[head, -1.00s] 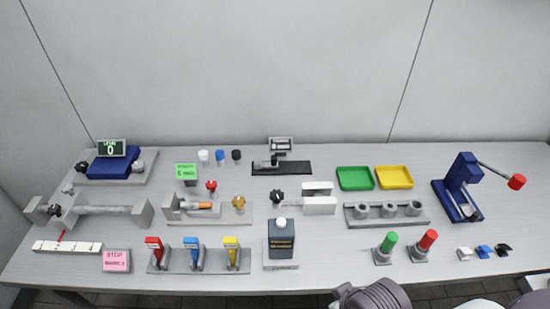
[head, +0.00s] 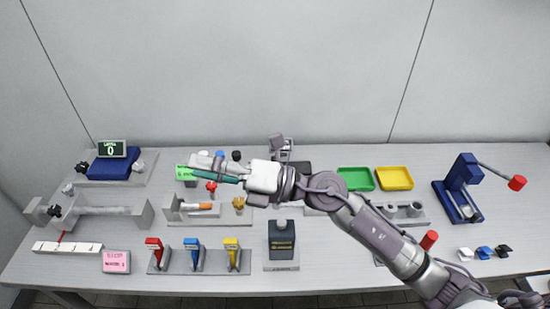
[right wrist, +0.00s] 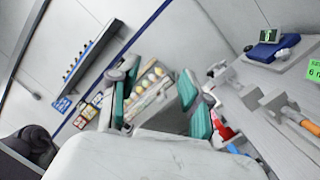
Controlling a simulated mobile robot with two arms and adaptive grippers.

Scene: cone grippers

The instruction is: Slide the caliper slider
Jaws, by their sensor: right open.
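A grey rail between end posts, which I take for the caliper bar (head: 105,210), lies at the far left of the table in the head view. A grey slider block (head: 68,204) with a dark knob sits near its left end. A red pointer (head: 61,236) stands at a white scale strip (head: 80,247) in front. My right gripper (head: 197,167) is open, with teal finger pads and nothing between them. It is raised over the left-middle of the table, right of the slider and apart from it. Its fingers also show in the right wrist view (right wrist: 160,82). My left gripper is not in view.
Near the gripper are a green sign (head: 183,170), a red knob (head: 211,185) and a fixture with an orange handle (head: 198,206). A blue device (head: 113,167) stands behind the rail. Red, blue and yellow levers (head: 191,250) stand in front. My right arm hides part of the right-middle table.

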